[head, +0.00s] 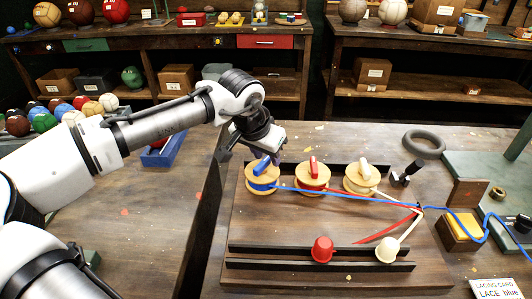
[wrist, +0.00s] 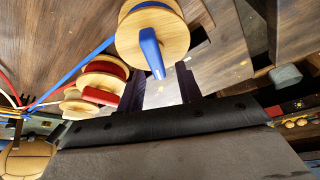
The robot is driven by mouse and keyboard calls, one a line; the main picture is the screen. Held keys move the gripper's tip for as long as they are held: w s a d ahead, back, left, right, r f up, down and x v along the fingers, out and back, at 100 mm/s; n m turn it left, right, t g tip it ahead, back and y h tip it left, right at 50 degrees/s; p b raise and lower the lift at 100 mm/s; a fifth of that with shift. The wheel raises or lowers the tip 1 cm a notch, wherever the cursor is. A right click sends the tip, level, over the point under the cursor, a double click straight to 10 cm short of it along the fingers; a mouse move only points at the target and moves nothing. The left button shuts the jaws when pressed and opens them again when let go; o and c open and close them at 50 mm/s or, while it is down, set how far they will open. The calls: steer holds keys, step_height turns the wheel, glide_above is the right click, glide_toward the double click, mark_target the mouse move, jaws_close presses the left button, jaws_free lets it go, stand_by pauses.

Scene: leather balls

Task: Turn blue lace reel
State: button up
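The blue lace reel (head: 262,180) is a wooden spool wound with blue lace, with a blue handle on top, at the left end of a row of three reels on the dark wooden board. In the wrist view the blue reel (wrist: 155,32) is at the top centre, its blue handle pointing down toward my gripper. My gripper (head: 252,154) is just above and behind this reel. I cannot tell whether a finger touches the handle.
A red reel (head: 312,178) and a cream reel (head: 361,178) stand to the right. Blue lace (head: 380,200) runs right across the board. A red cone-like piece (head: 322,249) and a cream one (head: 387,249) stand at the front rails. A black post (head: 407,173) stands behind right.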

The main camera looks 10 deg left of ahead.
jaws_close()
steer(key=shift+d+r+m+p, duration=0.1)
steer(key=shift+r+m+p, duration=0.05)
steer(key=shift+m+p, duration=0.2)
steer(key=shift+d+m+h+p, duration=0.15)
steer(key=shift+m+h+p, duration=0.25)
steer(key=shift+m+p, duration=0.5)
steer(key=m+p, duration=0.1)
steer(key=m+g+h+p, duration=0.1)
steer(key=m, duration=0.1)
steer(key=shift+s+d+p, duration=0.15)
steer(key=shift+d+p, duration=0.05)
steer(key=shift+p, duration=0.15)
steer(key=m, duration=0.1)
steer(key=m+g, duration=0.1)
steer(key=m+h+p, duration=0.1)
steer(key=m, duration=0.1)
steer(key=shift+s+d+g, duration=0.15)
steer(key=shift+s+g, duration=0.15)
steer(key=shift+s+m+g, duration=0.15)
steer(key=shift+m+g, duration=0.35)
steer(key=shift+m, duration=1.05)
